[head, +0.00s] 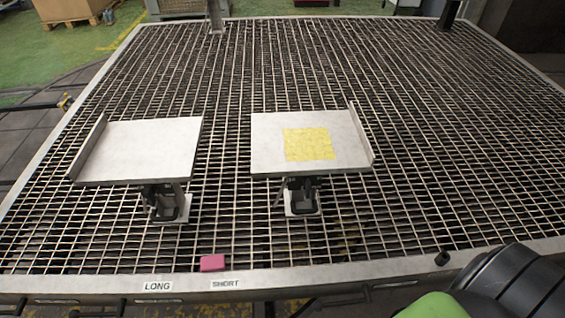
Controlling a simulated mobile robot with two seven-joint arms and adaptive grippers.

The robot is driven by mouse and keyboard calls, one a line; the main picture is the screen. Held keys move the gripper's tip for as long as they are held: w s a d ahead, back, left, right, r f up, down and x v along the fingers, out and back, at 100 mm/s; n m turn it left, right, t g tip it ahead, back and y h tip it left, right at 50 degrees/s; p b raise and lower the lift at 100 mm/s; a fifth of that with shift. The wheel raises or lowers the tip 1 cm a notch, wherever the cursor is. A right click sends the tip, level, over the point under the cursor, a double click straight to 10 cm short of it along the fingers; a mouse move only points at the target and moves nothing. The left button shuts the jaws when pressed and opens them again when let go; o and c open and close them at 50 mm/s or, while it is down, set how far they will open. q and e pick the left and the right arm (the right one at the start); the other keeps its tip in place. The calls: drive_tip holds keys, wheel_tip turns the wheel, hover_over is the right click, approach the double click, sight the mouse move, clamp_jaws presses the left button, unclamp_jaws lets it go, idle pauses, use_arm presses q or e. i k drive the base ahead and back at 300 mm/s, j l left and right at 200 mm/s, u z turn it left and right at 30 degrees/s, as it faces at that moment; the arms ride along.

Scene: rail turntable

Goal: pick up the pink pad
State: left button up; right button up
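The pink pad (213,263) is a small block at the near edge of the grated table (330,279). It sits just above the SHORT label (225,283), with nothing touching it from above. No gripper shows in the head view. A dark rounded part with a green piece at the lower right corner looks like part of my own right arm, and its gripper is out of frame. My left arm is not in view.
Two grey plates on short stands rise above the grating: a bare left plate (140,150) and a right plate (265,150) with a yellow square (308,144). A LONG label (158,286) lies left of SHORT. The grating around the pad is clear.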

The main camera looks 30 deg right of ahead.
sight(217, 262)
drive_tip(key=i+j+z, duration=0.15)
drive_tip(key=j, duration=0.15)
drive_tip(key=i+j+z, duration=0.2)
drive_tip(key=j, duration=0.15)
drive_tip(key=i+j+z, duration=0.15)
drive_tip(key=j, duration=0.2)
drive_tip(key=j+z, duration=0.15)
drive_tip(key=j, duration=0.2)
drive_tip(key=i+j+z, duration=0.2)
drive_tip(key=j, duration=0.2)
drive_tip(key=k, duration=0.05)
